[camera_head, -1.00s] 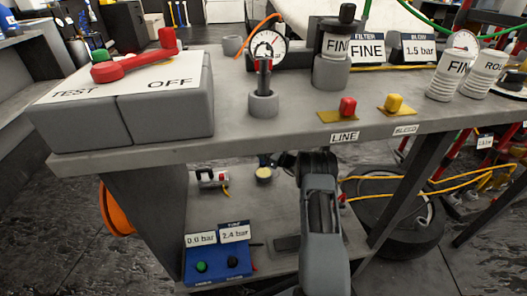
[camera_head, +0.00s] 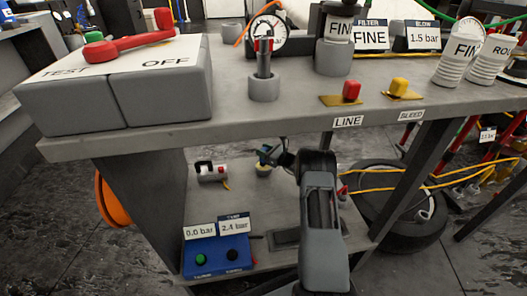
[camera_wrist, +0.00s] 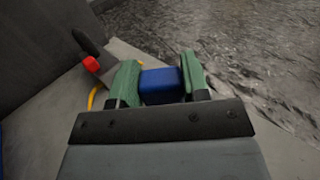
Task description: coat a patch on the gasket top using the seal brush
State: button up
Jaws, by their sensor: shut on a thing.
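My gripper (camera_head: 268,156) is low over the lower shelf (camera_head: 292,212), under the bench top. In the wrist view its green fingers (camera_wrist: 157,84) are shut on a blue block-like thing (camera_wrist: 160,86). This may be the handle of the seal brush, but any bristles are hidden. A small round pale-yellow-topped piece (camera_head: 263,171) stands on the shelf right under the gripper. I cannot tell whether it is the gasket, or whether the held thing touches it.
A grey device with a red part (camera_head: 212,172) is left of the gripper; it also shows in the wrist view (camera_wrist: 92,64). A blue box with gauges (camera_head: 217,257) sits at the shelf's front. The bench top (camera_head: 300,115) overhangs the shelf.

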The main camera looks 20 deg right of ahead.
jog(key=shift+f, duration=0.55)
dwell(1.0)
jog(key=shift+r, duration=0.1)
jog(key=shift+r+p, duration=2)
jog(key=shift+r, duration=1.4)
